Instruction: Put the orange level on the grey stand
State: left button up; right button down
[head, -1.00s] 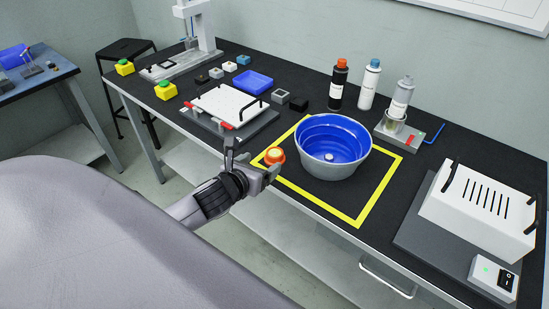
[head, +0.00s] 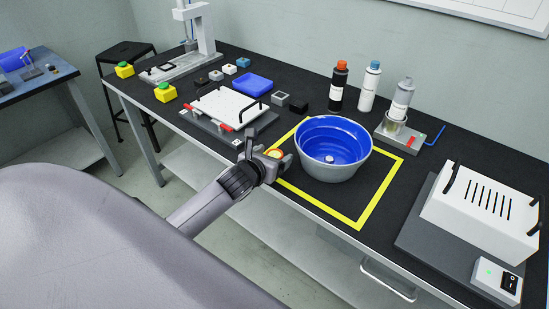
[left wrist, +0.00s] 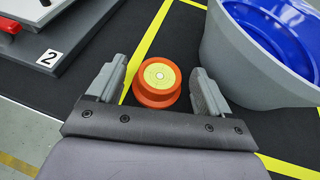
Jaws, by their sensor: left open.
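The orange level (head: 275,153) is a round orange puck with a pale yellow-green vial face. It sits on the black table at the near left edge of the yellow-taped square. In the left wrist view the level (left wrist: 157,84) lies between the two fingers of my left gripper (left wrist: 158,72), with gaps showing on both sides. In the head view my left gripper (head: 279,160) is open and partly hides the level. I cannot tell which grey item is the grey stand. My right gripper is not in view.
A grey bucket with a blue inside (head: 332,172) stands just right of the level. A white plate on a dark base (head: 226,106) lies to its left. Bottles (head: 368,86) and a spray can (head: 402,98) stand behind. The square's front right is clear.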

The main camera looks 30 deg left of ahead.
pick_arm(q)
jog(key=shift+c, duration=0.4)
jog(key=shift+r, duration=0.1)
jog(key=c, duration=1.2)
